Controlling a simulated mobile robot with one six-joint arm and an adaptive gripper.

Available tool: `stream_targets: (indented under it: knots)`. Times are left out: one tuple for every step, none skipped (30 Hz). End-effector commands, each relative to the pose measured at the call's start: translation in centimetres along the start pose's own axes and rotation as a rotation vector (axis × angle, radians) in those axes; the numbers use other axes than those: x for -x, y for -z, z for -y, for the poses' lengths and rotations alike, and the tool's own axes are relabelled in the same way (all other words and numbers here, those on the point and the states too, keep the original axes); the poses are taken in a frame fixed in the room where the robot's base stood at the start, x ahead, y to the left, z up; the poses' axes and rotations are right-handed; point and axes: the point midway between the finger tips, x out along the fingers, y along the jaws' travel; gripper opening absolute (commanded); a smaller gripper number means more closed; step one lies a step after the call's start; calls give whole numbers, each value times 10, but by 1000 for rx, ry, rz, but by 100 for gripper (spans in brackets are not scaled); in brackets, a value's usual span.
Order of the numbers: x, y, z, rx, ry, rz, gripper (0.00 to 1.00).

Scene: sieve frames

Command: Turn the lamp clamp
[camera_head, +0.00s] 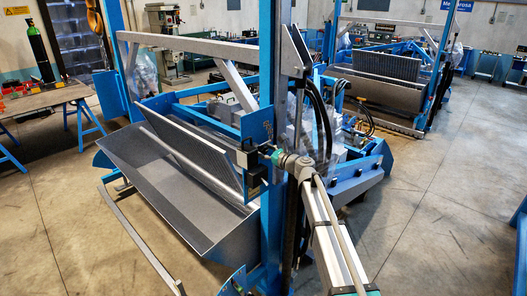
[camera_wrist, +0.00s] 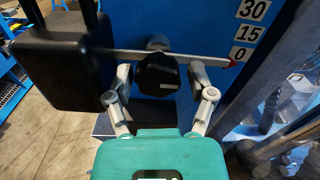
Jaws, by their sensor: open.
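The clamp knob (camera_wrist: 158,75) is black and lobed, in the middle of the wrist view, in front of a blue plate (camera_wrist: 205,25). A thin rod runs behind it, with a red pointer tip (camera_wrist: 232,63) by the 0 mark (camera_wrist: 240,54). A black box-shaped lamp head (camera_wrist: 60,68) is at the rod's left. My gripper (camera_wrist: 160,72) is open, with one finger on each side of the knob. I cannot tell whether either finger touches it. In the head view my gripper (camera_head: 268,151) is at the blue plate (camera_head: 257,124), and the knob cannot be made out.
The plate also carries 15 and 30 marks. A blue upright post (camera_head: 273,225) stands beside my gripper. A grey trough with a perforated sieve panel (camera_head: 190,150) lies to the left. Wrapped, clear-filmed parts (camera_wrist: 295,100) are close on the right. Floor is open at far right.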

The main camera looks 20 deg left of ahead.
Motion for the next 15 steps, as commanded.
stream_targets:
  knots:
    - [0, 0, 0, 0, 0, 0, 71]
    - [0, 0, 0, 0, 0, 0, 71]
    - [0, 0, 0, 0, 0, 0, 71]
    - [0, 0, 0, 0, 0, 0, 71]
    - [0, 0, 0, 0, 0, 0, 71]
    - [0, 0, 0, 0, 0, 0, 71]
    - [0, 0, 0, 0, 0, 0, 71]
    - [0, 0, 0, 0, 0, 0, 67]
    - [0, 0, 0, 0, 0, 0, 60]
    - [0, 0, 0, 0, 0, 0, 54]
    - [0, 0, 0, 0, 0, 0, 49]
    - [0, 0, 0, 0, 0, 0, 41]
    - [0, 0, 0, 0, 0, 0, 36]
    - [0, 0, 0, 0, 1, 0, 30]
    - [0, 0, 1, 0, 1, 0, 23]
